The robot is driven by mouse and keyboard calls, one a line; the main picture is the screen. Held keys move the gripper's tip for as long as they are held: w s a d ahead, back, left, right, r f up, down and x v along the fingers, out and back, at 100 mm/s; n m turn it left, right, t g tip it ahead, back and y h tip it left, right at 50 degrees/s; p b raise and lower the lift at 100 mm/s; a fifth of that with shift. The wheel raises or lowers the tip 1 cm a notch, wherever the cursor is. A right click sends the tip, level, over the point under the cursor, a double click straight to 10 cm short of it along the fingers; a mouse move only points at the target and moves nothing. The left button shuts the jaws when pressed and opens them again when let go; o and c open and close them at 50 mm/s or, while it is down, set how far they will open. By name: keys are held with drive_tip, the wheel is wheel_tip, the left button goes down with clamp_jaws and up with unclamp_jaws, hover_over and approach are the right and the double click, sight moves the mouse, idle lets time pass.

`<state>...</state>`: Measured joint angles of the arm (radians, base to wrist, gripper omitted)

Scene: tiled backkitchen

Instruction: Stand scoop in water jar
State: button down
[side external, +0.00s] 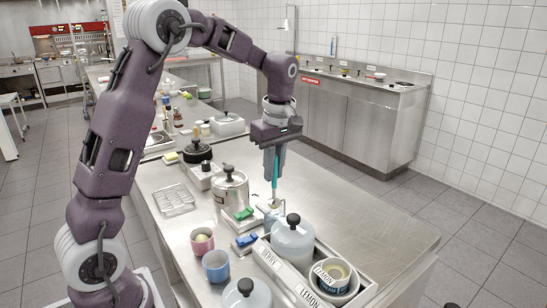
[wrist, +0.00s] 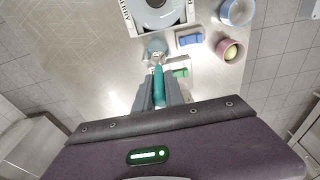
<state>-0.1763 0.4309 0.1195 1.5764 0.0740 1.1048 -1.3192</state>
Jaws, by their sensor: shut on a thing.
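My gripper (side external: 274,170) is shut on the teal handle of the scoop (side external: 275,184) and holds it nearly upright above the table. The teal handle also shows between the fingers in the wrist view (wrist: 158,82). A small clear jar (side external: 268,207) stands below it, beside the metal rack; the jar also shows just beyond the handle in the wrist view (wrist: 156,46). The scoop's lower end is at the jar. I cannot tell whether it is inside the jar or only above it.
A green block (side external: 244,213), a blue block (side external: 246,240), a pink cup (side external: 202,241) and a blue cup (side external: 215,266) stand left. The table's right side is clear.

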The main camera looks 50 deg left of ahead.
drive_tip(key=shift+f, duration=2.3)
drive_tip(key=c, duration=1.3)
unclamp_jaws()
drive_tip(key=r, duration=0.6)
drive_tip(key=shift+d+r, duration=0.3)
drive_tip(key=shift+d, duration=0.1)
drive_tip(key=shift+r, duration=0.2)
